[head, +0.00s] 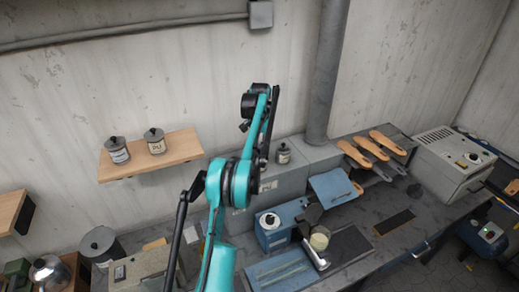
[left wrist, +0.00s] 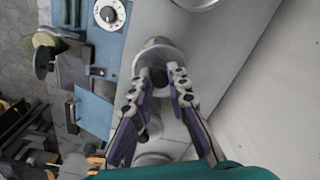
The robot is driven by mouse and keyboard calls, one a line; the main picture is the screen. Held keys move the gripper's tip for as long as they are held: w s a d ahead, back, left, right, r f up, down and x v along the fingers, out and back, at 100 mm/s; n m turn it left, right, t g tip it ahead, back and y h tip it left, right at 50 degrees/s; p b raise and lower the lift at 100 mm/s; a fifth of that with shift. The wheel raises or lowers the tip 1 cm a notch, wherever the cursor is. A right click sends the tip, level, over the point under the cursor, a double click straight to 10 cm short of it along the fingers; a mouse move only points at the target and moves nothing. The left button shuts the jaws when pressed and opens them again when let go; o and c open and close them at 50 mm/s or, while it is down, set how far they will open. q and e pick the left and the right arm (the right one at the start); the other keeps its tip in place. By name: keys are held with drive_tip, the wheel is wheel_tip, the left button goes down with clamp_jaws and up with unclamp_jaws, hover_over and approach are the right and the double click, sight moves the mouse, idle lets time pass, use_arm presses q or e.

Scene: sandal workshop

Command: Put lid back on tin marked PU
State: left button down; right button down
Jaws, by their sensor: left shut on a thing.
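My left gripper (head: 246,124) is high above the grey cabinet by the wall. In the left wrist view its fingers (left wrist: 163,80) are shut on a round grey lid (left wrist: 150,51). Two small tins stand on the wooden shelf: one at the left (head: 117,152), one at the right (head: 156,144), both with dark tops and pale labels. Another small tin (head: 283,155) with a dark top stands on the grey cabinet, right of my arm. The labels are too small to read surely, so I cannot tell which is marked PU. My right gripper is not in view.
The wooden shelf (head: 150,165) juts from the wall. A blue machine (head: 280,227) stands before the grey cabinet (head: 286,177). A vertical pipe (head: 324,80) rises beside the small tin. Several sandal soles (head: 372,146) and a grey oven (head: 453,160) are at the right.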

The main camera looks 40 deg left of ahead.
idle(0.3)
use_arm(q)
drive_tip(key=c, duration=0.9)
unclamp_jaws()
drive_tip(key=shift+r, duration=0.15)
drive_tip(key=shift+r+p, duration=2.8)
drive_tip(key=shift+r, duration=0.6)
clamp_jaws()
drive_tip(key=shift+f, duration=0.2)
